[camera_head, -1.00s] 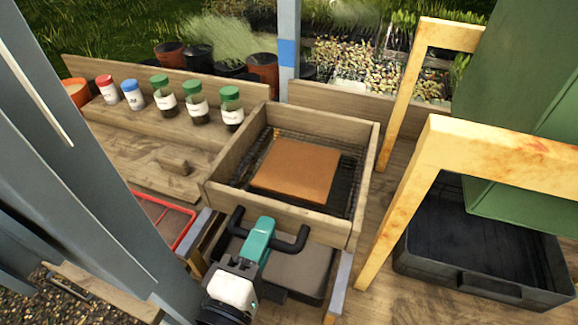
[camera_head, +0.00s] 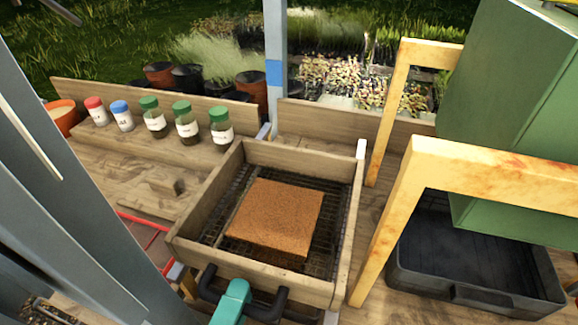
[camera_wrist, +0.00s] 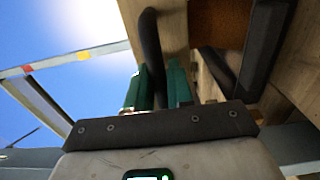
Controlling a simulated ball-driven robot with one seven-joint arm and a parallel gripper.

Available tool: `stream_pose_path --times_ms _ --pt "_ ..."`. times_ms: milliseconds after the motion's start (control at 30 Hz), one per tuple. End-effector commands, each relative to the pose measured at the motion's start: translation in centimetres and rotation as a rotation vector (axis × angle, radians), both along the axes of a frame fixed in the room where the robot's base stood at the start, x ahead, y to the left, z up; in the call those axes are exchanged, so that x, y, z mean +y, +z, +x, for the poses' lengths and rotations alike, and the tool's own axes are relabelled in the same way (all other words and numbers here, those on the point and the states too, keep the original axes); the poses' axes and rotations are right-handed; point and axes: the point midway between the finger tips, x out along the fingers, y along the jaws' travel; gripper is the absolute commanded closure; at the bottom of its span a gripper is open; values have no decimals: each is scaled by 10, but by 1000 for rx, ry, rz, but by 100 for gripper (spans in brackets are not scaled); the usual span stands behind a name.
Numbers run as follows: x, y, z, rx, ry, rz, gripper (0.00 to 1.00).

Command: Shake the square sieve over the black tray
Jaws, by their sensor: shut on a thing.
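The square sieve (camera_head: 348,232) is a wooden frame with a dark mesh floor. A flat, square orange-brown layer (camera_head: 273,217) lies on its mesh. A black handle (camera_head: 269,308) sticks out of the sieve's near side. My gripper (camera_head: 233,297), with teal fingers, is shut on this handle; in the wrist view the fingers (camera_wrist: 160,88) are close against the dark bar. A black tray (camera_head: 477,262) stands on the bench at the right, partly under a green bin. What lies beneath the sieve is mostly hidden.
A pale wooden frame (camera_head: 400,215) and the green bin (camera_head: 510,110) stand close to the sieve's right. Several capped jars (camera_head: 186,125) line the back left. A grey post (camera_head: 275,60) rises behind.

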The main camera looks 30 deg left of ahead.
Motion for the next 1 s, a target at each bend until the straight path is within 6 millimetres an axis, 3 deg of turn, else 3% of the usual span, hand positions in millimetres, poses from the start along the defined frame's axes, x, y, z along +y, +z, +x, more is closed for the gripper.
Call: stream_pose_path --times_ms 300,533,667,1000 --pt "10 -1 47 2 -4 0 100" --pt "16 -1 65 2 0 0 100" --pt "15 -2 61 2 2 -3 100" --pt "3 -2 14 3 3 -4 100"
